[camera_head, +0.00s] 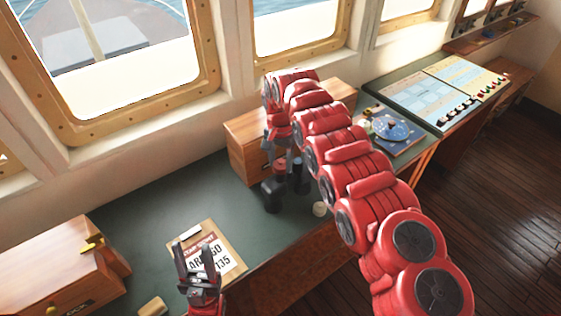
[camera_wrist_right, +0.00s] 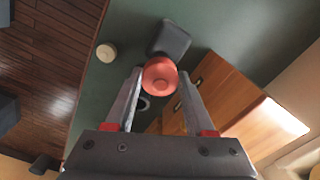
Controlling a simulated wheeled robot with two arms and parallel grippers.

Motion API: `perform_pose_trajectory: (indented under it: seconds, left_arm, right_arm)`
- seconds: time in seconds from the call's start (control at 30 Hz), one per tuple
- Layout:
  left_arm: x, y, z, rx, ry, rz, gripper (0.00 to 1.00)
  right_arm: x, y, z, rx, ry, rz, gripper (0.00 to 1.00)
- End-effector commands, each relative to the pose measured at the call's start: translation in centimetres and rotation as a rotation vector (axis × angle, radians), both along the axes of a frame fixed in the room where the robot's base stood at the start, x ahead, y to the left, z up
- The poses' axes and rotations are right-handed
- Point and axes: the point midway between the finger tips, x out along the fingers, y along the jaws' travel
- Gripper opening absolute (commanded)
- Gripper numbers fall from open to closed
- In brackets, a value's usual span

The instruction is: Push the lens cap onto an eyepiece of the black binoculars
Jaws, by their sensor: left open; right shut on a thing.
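The black binoculars (camera_head: 272,196) stand on the green desk top, partly hidden by my right arm. In the right wrist view a dark part of them (camera_wrist_right: 172,40) shows beyond the fingertips, and a ring-like eyepiece (camera_wrist_right: 144,104) shows beside the left finger. The round red lens cap (camera_wrist_right: 160,76) is between the fingertips of my right gripper (camera_wrist_right: 156,80), which is shut on it. In the head view the cap (camera_head: 281,163) is at the top of the binoculars; whether it touches an eyepiece I cannot tell. My left gripper (camera_head: 194,260) is open and empty above a clipboard.
The clipboard (camera_head: 222,250) with a printed sheet lies near the desk's front edge. A small pale round object (camera_head: 319,209) lies right of the binoculars. A wooden drawer box (camera_head: 250,145) stands close behind them. Another wooden box (camera_head: 60,265) is at left.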

Motion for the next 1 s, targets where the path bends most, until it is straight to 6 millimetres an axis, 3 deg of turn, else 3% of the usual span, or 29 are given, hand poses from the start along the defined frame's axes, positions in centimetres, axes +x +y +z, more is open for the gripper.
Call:
perform_pose_trajectory:
  seconds: [1.0]
  left_arm:
    - [0.0, 0.0, -1.1, 0.0, 0.0, 0.0, 0.5]
  right_arm:
    - [0.1, 0.0, -1.0, 0.0, 0.0, 0.0, 0.03]
